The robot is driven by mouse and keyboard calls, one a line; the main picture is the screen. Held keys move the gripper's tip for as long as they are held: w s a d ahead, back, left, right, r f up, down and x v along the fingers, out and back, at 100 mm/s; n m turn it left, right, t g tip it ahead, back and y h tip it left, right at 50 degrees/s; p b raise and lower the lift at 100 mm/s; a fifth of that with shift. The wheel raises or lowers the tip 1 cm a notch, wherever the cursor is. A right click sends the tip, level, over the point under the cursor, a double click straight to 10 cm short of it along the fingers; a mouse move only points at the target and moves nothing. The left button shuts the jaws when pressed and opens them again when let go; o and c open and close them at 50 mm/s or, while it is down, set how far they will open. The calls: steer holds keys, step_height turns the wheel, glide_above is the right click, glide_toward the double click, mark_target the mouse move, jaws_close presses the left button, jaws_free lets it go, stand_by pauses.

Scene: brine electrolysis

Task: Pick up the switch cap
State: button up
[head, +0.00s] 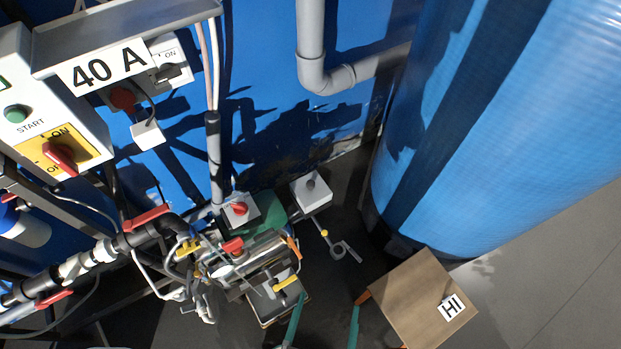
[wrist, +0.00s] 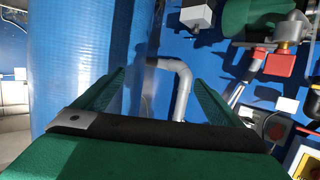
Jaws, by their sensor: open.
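A small white block (head: 147,135), which looks like the switch cap, hangs by a dark cord below a red-knobbed switch (head: 123,98) at the upper left of the head view. In the wrist view, a white piece (wrist: 287,104) beside a red knob (wrist: 275,129) at the right seems to be the same cap. My gripper (head: 329,301) shows as two green fingers at the bottom of the head view, apart and empty. In the wrist view my gripper (wrist: 160,76) is open with nothing between the fingers but wall, tank and pipe behind. It is well away from the cap.
A big blue tank (head: 490,110) stands at the right, with a brown box (head: 415,295) marked HI before it. A grey pipe (head: 312,45) bends along the blue wall. Valves and piping (head: 240,265) crowd the lower left. A control box (head: 45,110) and a 40 A sign (head: 107,65) are upper left.

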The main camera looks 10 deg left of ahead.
steer(key=shift+o, duration=0.5)
steer(key=w+f+g, duration=0.1)
steer(key=w+f, duration=0.2)
steer(key=f, duration=0.4)
steer(key=w+f+n+g, duration=0.1)
steer(key=w+f, duration=0.3)
steer(key=f, duration=0.4)
steer(key=shift+w+d, duration=0.25)
steer(key=shift+d, duration=0.2)
steer(key=n+g+y, duration=0.3)
steer(key=n+y, duration=0.5)
steer(key=y, duration=0.2)
glide_toward(312, 191)
steer(key=x, duration=0.5)
steer(key=shift+w+a+r, duration=0.1)
steer(key=shift+w+r, duration=0.1)
steer(key=shift+f+x, duration=0.15)
steer(key=shift+x, duration=1.35)
steer(key=shift+f+x, duration=0.1)
steer(key=shift+x, duration=1.4)
steer(key=c, duration=0.7)
